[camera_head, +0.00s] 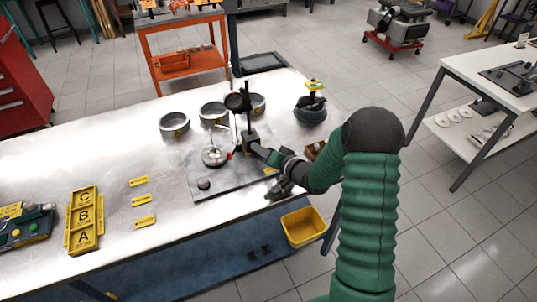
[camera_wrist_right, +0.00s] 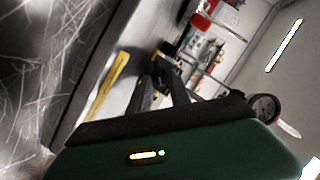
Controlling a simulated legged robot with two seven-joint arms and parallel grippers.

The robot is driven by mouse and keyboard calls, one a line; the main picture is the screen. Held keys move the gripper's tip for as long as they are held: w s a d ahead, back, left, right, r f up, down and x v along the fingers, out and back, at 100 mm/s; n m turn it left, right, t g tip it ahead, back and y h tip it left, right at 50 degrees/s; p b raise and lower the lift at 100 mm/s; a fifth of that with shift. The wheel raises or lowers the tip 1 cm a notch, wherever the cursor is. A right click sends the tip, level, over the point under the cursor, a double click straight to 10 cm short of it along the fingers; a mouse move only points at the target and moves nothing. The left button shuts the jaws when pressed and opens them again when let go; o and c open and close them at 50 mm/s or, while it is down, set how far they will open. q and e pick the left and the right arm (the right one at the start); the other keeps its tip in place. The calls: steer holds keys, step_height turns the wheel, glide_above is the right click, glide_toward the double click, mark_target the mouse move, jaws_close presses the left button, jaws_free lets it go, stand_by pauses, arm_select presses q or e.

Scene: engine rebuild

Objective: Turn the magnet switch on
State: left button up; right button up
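A dark stand with an upright post (camera_head: 247,108) and a round dark dial (camera_head: 237,102) stands on a grey plate (camera_head: 215,188) on the bench. Its dark block-shaped base (camera_head: 249,140) is partly hidden by my right gripper. A small red part (camera_head: 229,155) shows beside the base; I cannot tell if it is the magnet switch. My right gripper (camera_head: 262,151) reaches in from the right, its tips close to or touching the base. In the right wrist view its dark fingers (camera_wrist_right: 163,80) are near each other; their gap is unclear. My left gripper is not in view.
Several metal rings (camera_head: 174,124) stand behind the plate. A round silver part (camera_head: 214,156) lies on it. A dark pot-like part (camera_head: 310,110) stands at the back right. A yellow bin (camera_head: 303,227) is below the front edge. The lettered yellow tray (camera_head: 84,220) is left.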

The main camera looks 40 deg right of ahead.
steer(key=v, duration=1.6)
steer(key=shift+s+p, duration=0.3)
steer(key=shift+p, duration=0.05)
